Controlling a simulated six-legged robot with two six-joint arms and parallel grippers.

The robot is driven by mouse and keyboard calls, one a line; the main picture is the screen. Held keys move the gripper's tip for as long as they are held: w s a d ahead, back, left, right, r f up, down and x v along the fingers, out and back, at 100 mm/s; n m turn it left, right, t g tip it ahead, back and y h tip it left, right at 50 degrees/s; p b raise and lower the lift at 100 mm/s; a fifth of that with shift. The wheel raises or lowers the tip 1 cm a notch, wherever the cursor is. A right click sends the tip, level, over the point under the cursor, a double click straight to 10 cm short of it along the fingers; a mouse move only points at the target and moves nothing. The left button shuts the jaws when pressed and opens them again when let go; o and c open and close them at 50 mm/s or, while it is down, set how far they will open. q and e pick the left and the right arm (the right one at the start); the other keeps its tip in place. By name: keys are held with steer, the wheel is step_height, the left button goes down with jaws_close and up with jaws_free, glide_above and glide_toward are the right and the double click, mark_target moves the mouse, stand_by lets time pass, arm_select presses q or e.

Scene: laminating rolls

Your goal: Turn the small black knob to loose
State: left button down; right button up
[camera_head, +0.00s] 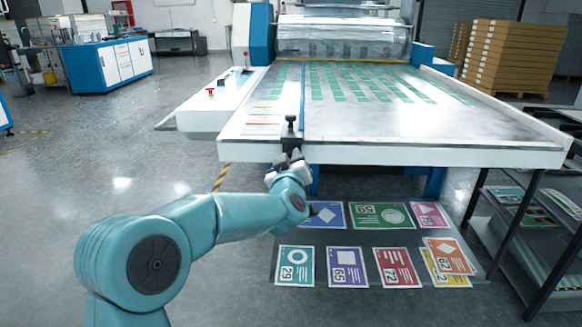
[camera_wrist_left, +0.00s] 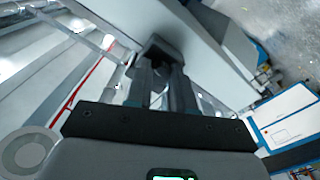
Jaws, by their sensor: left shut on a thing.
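A black knob on a short stem (camera_head: 291,119) stands upright at the front edge of the machine's bed, beside a blue strip. My left gripper (camera_head: 291,155) reaches up to the front edge just below it, over the dark fitting there. In the left wrist view, my left gripper's fingers (camera_wrist_left: 160,88) are shut on a small black knob (camera_wrist_left: 157,49) beside the white edge. The fingers hide much of it, and I cannot read any loose or tight mark. My right gripper is not in view.
The white bed (camera_head: 400,152) spans the middle, with green-patterned sheets on it. Several coloured prints (camera_head: 345,265) lie below its front edge. A dark shelf rack (camera_head: 530,215) stands at the right. The floor at the left is clear.

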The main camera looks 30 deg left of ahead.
arm_select(q)
steer(key=shift+f+n+b, duration=0.15)
steer(key=shift+n+b, duration=2.4)
steer(key=shift+n, duration=2.35)
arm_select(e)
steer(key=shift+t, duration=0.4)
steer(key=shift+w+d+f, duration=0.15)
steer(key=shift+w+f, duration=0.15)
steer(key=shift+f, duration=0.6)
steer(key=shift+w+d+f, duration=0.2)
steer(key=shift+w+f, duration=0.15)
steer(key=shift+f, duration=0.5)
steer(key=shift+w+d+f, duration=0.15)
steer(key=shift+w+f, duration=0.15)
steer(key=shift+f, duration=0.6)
arm_select(q)
steer(key=c, duration=1)
jaws_free()
steer(key=p+v, duration=0.2)
steer(key=v, duration=1.4)
steer(key=shift+d, duration=0.2)
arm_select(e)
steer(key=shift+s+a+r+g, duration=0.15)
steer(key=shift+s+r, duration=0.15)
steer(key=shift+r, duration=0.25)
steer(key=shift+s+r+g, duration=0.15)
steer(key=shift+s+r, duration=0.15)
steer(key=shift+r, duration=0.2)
